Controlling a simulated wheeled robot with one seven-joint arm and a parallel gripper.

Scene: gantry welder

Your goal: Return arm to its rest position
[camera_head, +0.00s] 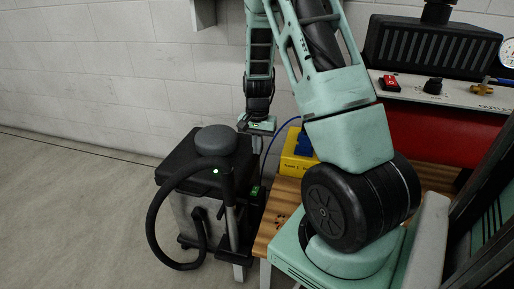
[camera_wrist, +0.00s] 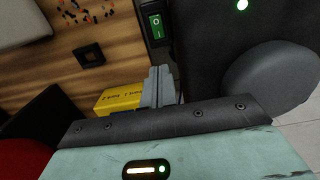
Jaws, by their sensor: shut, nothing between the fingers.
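My teal arm reaches from the lower right of the head view up and over to the back. My gripper (camera_head: 258,146) hangs at its far end, beside the black-topped machine with the hose and above the table's far end. In the wrist view my gripper (camera_wrist: 160,86) shows two grey fingers pressed together with nothing between them. A yellow box (camera_head: 289,165) stands just right of the gripper in the head view and shows behind the fingers in the wrist view (camera_wrist: 118,100). The gripper looks apart from it.
The machine (camera_head: 176,160) has a round grey top piece (camera_head: 215,140); its green switch (camera_wrist: 155,26) is close to the fingers. The wooden table (camera_wrist: 105,30) holds small loose bits. A red unit (camera_head: 440,135) stands right. A white wall is behind; the floor (camera_head: 70,200) at left is clear.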

